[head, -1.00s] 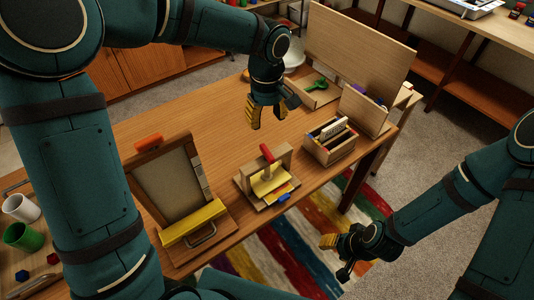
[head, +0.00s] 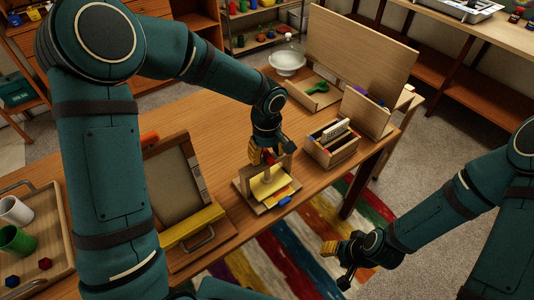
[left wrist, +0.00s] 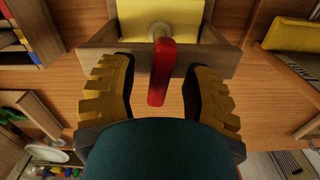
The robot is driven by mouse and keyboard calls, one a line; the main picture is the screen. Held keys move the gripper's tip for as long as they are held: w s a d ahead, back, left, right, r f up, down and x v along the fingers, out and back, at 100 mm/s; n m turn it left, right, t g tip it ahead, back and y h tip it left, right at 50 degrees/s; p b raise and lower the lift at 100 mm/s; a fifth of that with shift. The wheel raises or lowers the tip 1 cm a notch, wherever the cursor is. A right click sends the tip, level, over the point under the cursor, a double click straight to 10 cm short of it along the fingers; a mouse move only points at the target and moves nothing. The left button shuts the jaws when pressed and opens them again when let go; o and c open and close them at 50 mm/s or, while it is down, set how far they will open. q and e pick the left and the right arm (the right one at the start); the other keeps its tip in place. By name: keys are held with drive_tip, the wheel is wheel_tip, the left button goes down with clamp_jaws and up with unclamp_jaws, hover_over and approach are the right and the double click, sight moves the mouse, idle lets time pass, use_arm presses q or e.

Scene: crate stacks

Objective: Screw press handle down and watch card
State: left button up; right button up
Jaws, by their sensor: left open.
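The wooden screw press (head: 266,187) stands near the table's front edge, with a yellow plate or card (head: 270,183) low in its frame. Its red handle (left wrist: 161,72) shows clearly in the left wrist view, on top of the press's crossbar. My left gripper (head: 264,158) is at the top of the press. In the left wrist view its yellow fingers (left wrist: 160,98) are open, one on each side of the red handle, with gaps between. In the head view the gripper partly hides the handle. My right gripper (head: 338,262) hangs over the striped rug, off the table; its finger gap is unclear.
A wooden box with compartments (head: 333,150) stands right of the press. A board with a yellow bar (head: 192,226) stands left of it. A tray with cups (head: 58,232) lies at far left. A tall wooden panel (head: 358,55) stands at the back right.

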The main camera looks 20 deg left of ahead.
use_arm(q)
clamp_jaws()
idle(0.5)
